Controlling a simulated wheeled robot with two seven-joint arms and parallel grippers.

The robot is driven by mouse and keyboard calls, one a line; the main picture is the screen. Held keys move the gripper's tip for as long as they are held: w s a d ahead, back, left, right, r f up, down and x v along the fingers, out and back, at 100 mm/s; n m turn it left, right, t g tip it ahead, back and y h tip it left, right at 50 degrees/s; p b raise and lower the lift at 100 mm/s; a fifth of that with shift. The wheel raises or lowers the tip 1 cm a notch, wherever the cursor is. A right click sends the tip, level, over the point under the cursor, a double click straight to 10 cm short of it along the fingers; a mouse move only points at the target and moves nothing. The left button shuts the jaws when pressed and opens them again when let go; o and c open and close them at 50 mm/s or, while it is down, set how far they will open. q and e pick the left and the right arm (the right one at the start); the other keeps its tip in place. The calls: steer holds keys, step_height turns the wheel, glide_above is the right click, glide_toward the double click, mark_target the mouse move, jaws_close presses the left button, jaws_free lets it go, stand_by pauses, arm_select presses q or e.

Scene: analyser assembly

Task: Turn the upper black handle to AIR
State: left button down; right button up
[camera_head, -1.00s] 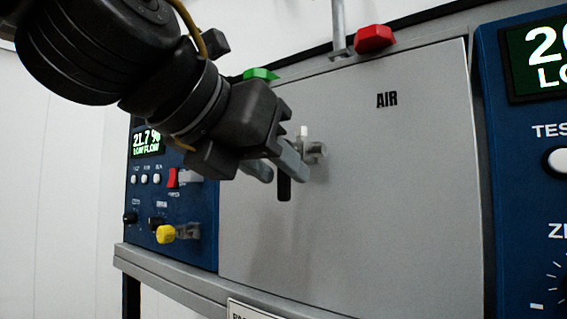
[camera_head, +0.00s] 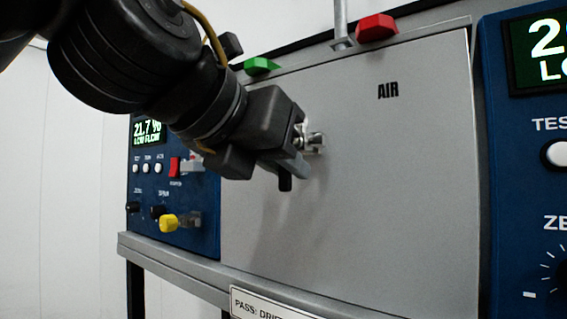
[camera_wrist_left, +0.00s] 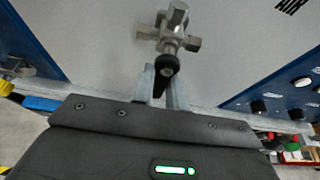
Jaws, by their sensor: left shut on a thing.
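The upper black handle (camera_head: 285,183) hangs down from a silver valve (camera_head: 314,141) on the grey panel. The handle also shows in the left wrist view (camera_wrist_left: 164,72), pointing down and away from the AIR label (camera_head: 388,91), which is up and to the right. My left gripper (camera_head: 288,170) is shut on the handle, with one finger on each side of it. In the left wrist view the gripper (camera_wrist_left: 164,85) straddles the handle just below the valve (camera_wrist_left: 172,28). The fingers hide much of the handle in the head view. My right gripper is not in view.
A blue analyser (camera_head: 170,200) with a yellow knob (camera_head: 168,222) is at left. Another blue unit (camera_head: 530,200) borders the panel at right. Green (camera_head: 261,66) and red (camera_head: 376,27) handles sit along the panel's top edge. The panel's lower right area is clear.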

arm_select(q)
steer(key=n+b, duration=0.1)
steer(key=n+h+b, duration=0.1)
steer(key=shift+s+d+f+g+b, duration=0.1)
steer(key=shift+s+d+g+b, duration=0.1)
steer(key=shift+d+g+b, duration=0.15)
steer(key=shift+s+d+r+n+g+h+b, duration=0.15)
steer(key=shift+d+r+n+g+h+b, duration=0.1)
steer(key=shift+n+h+b, duration=0.35)
steer(key=shift+s+d+r+n+g+h+b, duration=0.1)
steer(key=shift+n+g+h+b, duration=0.15)
steer(key=shift+n+b, duration=0.5)
steer(key=shift+r, duration=0.1)
steer(key=c, duration=1.4)
jaws_free()
